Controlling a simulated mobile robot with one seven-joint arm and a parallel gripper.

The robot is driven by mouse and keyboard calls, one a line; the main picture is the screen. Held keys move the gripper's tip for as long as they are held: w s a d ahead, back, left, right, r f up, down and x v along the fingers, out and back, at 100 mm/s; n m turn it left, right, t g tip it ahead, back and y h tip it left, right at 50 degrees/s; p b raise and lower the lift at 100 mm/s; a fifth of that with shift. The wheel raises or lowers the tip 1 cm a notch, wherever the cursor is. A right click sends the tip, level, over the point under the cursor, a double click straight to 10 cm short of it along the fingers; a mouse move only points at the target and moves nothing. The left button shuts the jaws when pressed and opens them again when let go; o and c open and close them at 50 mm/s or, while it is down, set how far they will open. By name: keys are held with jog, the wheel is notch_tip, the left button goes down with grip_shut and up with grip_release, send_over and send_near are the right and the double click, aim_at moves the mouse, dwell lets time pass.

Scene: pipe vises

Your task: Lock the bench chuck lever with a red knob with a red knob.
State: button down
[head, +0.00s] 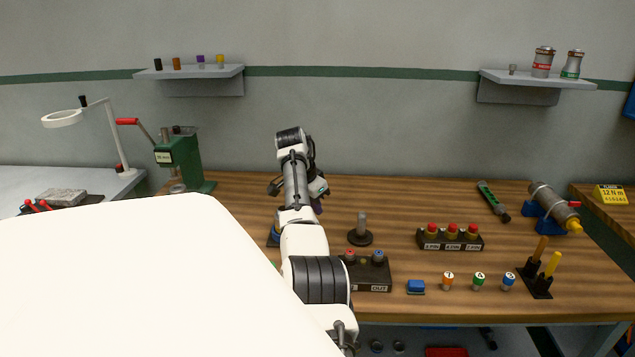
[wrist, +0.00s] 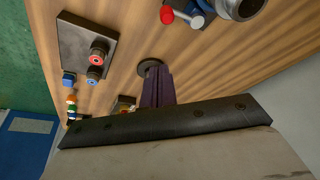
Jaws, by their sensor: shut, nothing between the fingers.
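A lever with a red knob (wrist: 166,15) shows at the top of the wrist view, beside a blue and grey chuck body (wrist: 198,12) with a round metal part (wrist: 238,5). The frame edge cuts these off. In the head view my arm hides most of that spot; only a bit of blue (head: 273,238) shows left of the arm. My gripper (wrist: 156,78) is shut and empty, with dark purple fingers, and appears apart from the knob. In the head view its purple fingers (head: 318,207) show just right of my arm, above the bench.
A black disc with a grey post (head: 360,236) stands right of my arm. A box with red and blue buttons (head: 372,277) is in front of it. A three-button box (head: 450,243), small numbered pegs (head: 479,283) and a pipe in a blue vise (head: 548,202) are farther right. A green press (head: 178,160) stands left.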

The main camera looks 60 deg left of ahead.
jog(key=shift+a+p+v, duration=0.1)
jog(key=shift+p+v, duration=0.15)
jog(key=shift+v, duration=0.4)
jog(key=shift+a+p+v, duration=0.15)
jog(key=shift+p+v, duration=0.1)
jog(key=shift+v, duration=0.4)
